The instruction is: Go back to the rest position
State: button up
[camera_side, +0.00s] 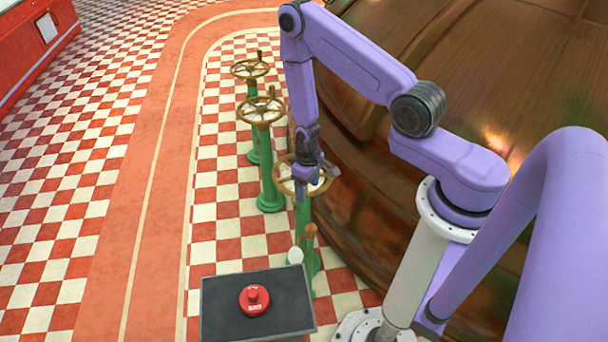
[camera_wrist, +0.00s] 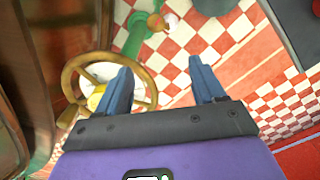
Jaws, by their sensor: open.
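My gripper (camera_side: 308,182) is at the nearest brass handwheel (camera_side: 287,187) in the side view, in front of the copper kettle. The handwheel (camera_wrist: 150,86) shows there on the left, partly hidden behind the left finger. I cannot tell whether the finger touches its rim. My arm is bent over from its white column on the right of the side view.
Two more handwheels on green posts (camera_side: 262,110) (camera_side: 250,68) stand farther back. The large copper kettle (camera_side: 480,75) fills the right. A dark box (camera_side: 222,308) with a red button (camera_side: 254,299) stands in front. Checkered floor (camera_side: 60,180) lies open to the left.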

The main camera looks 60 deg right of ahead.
jog(key=s+a+r+n, duration=0.25)
jog(key=a+r, duration=0.35)
jog(key=r, duration=0.4)
jog(key=s+a+r+n, duration=0.1)
jog(key=a+r+n, duration=0.4)
jog(key=r, duration=0.5)
jog(key=s+r+n, duration=0.2)
jog(key=s+r, duration=0.4)
jog(key=s, duration=0.3)
jog(key=s+r+n, duration=0.2)
jog(key=s+r, duration=0.5)
jog(key=s, duration=0.2)
jog(key=shift+s+d, duration=0.2)
jog(key=shift+d, duration=0.05)
